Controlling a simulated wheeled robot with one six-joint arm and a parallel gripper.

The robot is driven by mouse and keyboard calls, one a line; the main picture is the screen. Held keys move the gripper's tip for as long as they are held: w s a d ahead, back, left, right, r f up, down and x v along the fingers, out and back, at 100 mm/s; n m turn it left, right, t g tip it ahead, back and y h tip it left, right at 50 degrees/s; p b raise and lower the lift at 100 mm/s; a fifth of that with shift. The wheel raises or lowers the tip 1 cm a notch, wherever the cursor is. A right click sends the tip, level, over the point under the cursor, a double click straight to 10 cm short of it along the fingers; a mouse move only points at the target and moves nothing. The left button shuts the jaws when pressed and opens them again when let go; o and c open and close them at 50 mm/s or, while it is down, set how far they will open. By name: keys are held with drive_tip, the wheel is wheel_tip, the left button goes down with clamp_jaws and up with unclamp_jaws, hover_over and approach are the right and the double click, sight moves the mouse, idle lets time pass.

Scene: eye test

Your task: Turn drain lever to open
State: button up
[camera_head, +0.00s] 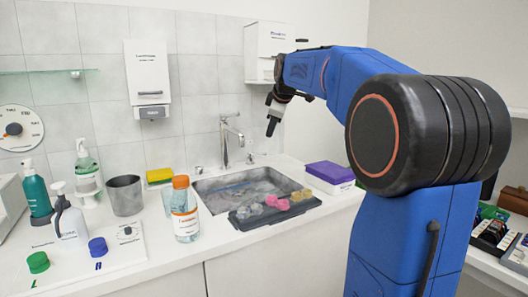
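A metal sink (204,186) is set in the white counter, with a tall chrome tap (226,145) behind it. A small chrome handle (250,157) stands right of the tap and another small chrome piece (198,170) stands to its left. I cannot tell which of these, if either, is the drain lever. My gripper (271,127) hangs in the air above the back right of the sink, pointing down. It appears apart from the tap and handles. Its fingers are too small and dark to show whether they are open or shut.
A dark tray (240,221) with pink and grey pieces lies across the sink's front. An orange-capped bottle (185,215), a metal cup (125,195) and a yellow sponge (159,175) stand left. A purple-topped box (330,173) stands right. Wall dispensers (147,75) hang behind.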

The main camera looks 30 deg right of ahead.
sight(257, 154)
drive_tip(key=x, duration=1.5)
drive_tip(key=shift+w+f, duration=0.2)
drive_tip(key=shift+f, duration=0.15)
clamp_jaws()
